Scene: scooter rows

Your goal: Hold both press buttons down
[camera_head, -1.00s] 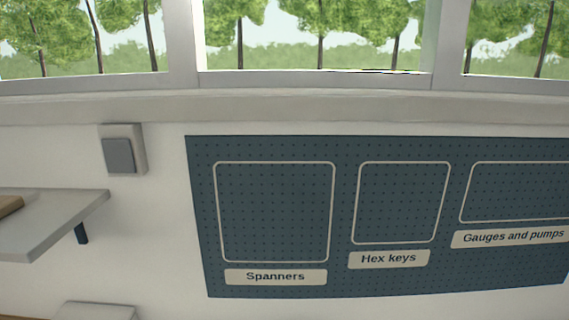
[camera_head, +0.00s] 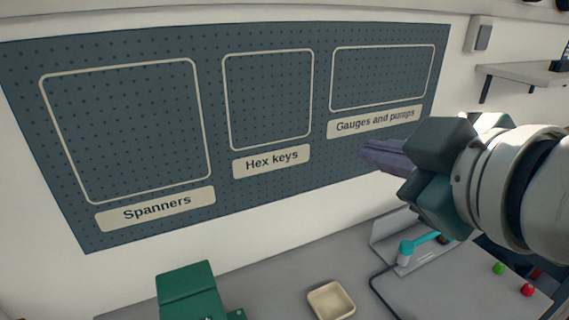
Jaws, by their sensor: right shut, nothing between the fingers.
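My right gripper (camera_head: 374,155) comes in from the right, with its dark fingers shut and empty. It appears in front of the wall board, high over the bench. A small green knob-like thing (camera_head: 499,268) and a red one (camera_head: 527,290) show at the lower right of the bench. They may be the press buttons, but they are too small to tell. The gripper appears well apart from both. My left gripper is out of view.
A blue pegboard (camera_head: 220,170) hangs on the wall. A shelf (camera_head: 530,74) juts out at the right.

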